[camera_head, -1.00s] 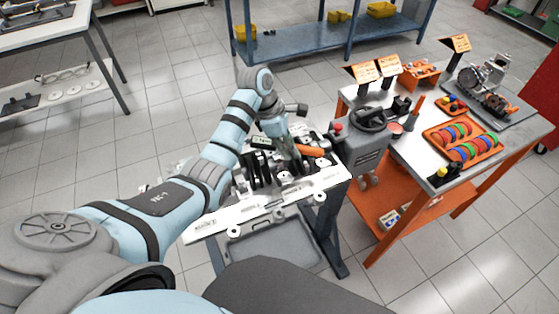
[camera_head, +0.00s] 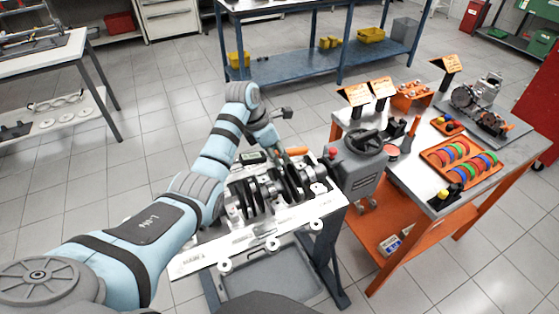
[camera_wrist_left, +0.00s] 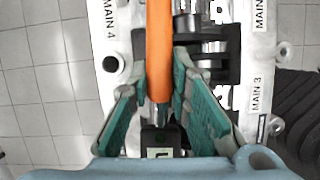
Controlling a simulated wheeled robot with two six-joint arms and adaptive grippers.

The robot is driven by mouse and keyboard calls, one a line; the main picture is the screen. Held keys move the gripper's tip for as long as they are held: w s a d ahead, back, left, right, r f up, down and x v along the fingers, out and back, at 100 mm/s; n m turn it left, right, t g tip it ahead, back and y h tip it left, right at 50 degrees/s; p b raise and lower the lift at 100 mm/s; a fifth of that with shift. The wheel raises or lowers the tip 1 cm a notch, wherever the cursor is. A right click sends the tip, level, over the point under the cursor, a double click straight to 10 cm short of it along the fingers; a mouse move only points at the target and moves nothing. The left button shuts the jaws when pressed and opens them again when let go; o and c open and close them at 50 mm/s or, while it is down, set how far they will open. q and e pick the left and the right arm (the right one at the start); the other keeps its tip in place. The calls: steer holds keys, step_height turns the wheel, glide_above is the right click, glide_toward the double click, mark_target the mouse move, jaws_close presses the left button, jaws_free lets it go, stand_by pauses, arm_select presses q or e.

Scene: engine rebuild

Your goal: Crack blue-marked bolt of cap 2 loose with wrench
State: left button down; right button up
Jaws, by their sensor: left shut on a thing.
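My left gripper (camera_head: 282,158) is over the far side of the engine block (camera_head: 262,237) and is shut on the wrench. The wrench's orange handle (camera_head: 297,151) points right in the head view, and its dark display housing (camera_head: 252,157) is on the left. In the left wrist view the orange handle (camera_wrist_left: 159,50) runs between the green finger pads (camera_wrist_left: 162,95), with the display (camera_wrist_left: 160,153) below. The block shows the labels MAIN 4 and MAIN 3 (camera_wrist_left: 257,95). Cap 2 and a blue-marked bolt cannot be made out. My right gripper is not in view.
The dark crankshaft (camera_head: 262,193) lies along the block. A grey machine with a handwheel (camera_head: 362,140) stands right of it. An orange workbench (camera_head: 440,200) at the right holds a tray of coloured rings (camera_head: 462,160). The floor behind the block is clear.

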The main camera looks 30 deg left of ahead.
arm_select(q)
steer(key=shift+a+r, duration=0.15)
steer(key=shift+a, duration=0.15)
steer(key=shift+a+r+n+t, duration=0.1)
steer(key=shift+a+n+t, duration=0.1)
steer(key=shift+n+t, duration=0.15)
steer(key=shift+w+a+r+n+b, duration=0.15)
steer(key=shift+a+n+b, duration=0.15)
steer(key=shift+a+n, duration=0.15)
steer(key=shift+w+a+n+y, duration=0.5)
steer(key=shift+w+a+n, duration=0.3)
steer(key=shift+a, duration=0.15)
steer(key=shift+w+a+n+b, duration=0.2)
steer(key=shift+a+n, duration=0.1)
steer(key=shift+a, duration=0.1)
steer(key=shift+w+a+n+b, duration=0.1)
steer(key=shift+a+n+b, duration=0.1)
steer(key=shift+a+n, duration=0.15)
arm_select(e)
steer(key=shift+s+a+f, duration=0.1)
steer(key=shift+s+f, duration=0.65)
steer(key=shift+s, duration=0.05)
arm_select(q)
steer(key=shift+a+t, duration=0.1)
steer(key=shift+t, duration=0.15)
